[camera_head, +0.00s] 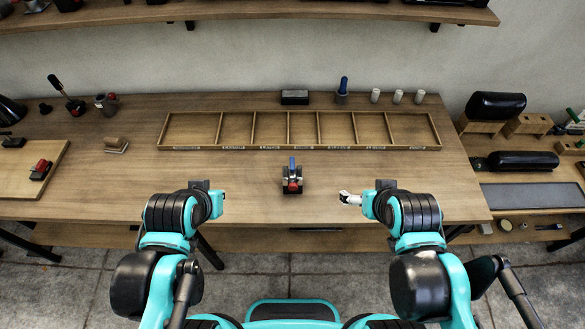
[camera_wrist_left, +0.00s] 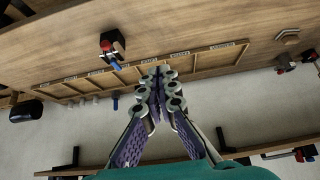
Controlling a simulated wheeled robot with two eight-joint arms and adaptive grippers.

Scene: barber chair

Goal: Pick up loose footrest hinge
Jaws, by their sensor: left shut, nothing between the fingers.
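A small black clamp-like device with a red part and an upright blue part (camera_head: 292,178) stands on the wooden table in front of the tray's middle. I cannot tell for sure that it is the loose footrest hinge. It also shows in the left wrist view (camera_wrist_left: 110,46), where the scene is upside down. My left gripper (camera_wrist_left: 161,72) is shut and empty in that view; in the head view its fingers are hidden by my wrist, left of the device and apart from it.
A long wooden tray with empty compartments (camera_head: 300,148) lies behind the device. A board (camera_head: 20,180) with a red and black part (camera_head: 41,168) lies at the left. White cylinders (camera_head: 398,96) stand at the back. The table around the device is clear.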

